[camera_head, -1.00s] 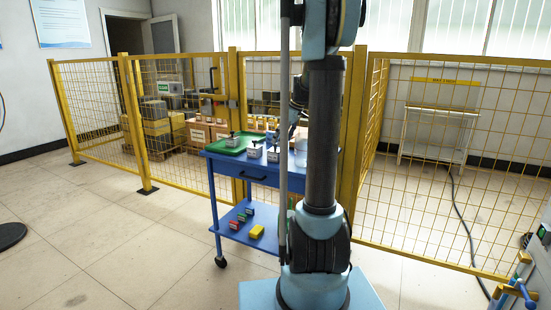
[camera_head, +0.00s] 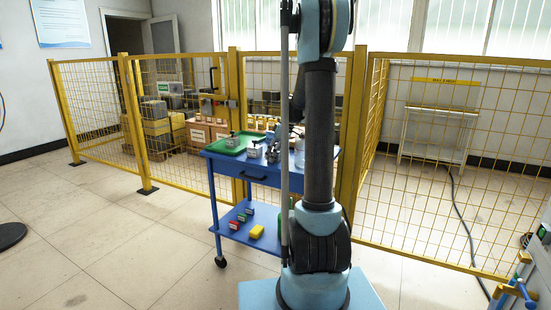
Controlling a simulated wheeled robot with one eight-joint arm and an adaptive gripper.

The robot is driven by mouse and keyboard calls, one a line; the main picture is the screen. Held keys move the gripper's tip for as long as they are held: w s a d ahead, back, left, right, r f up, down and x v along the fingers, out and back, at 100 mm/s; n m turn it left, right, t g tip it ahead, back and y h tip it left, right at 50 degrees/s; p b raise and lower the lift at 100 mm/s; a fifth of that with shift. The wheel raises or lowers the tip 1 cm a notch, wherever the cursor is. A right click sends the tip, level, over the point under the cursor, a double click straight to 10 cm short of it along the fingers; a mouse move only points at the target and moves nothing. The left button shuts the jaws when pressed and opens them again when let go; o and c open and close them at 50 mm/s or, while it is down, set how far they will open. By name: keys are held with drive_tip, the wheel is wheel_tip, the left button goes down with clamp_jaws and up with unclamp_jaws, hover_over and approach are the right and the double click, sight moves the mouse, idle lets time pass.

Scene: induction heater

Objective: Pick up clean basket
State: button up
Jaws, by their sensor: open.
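A blue cart (camera_head: 212,158) stands in front of the yellow fence. My own arm column hides part of the cart's right side.
A clear container (camera_head: 300,153) stands at the cart's right, partly behind my arm. A green tray (camera_head: 238,150) lies at the left of the top. The lower shelf (camera_head: 238,232) holds a yellow block (camera_head: 257,232) and several small coloured blocks. The yellow fence (camera_head: 190,125) runs close behind.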

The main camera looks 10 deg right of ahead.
drive_tip(key=c, duration=1.2)
drive_tip(key=shift+r, duration=0.1)
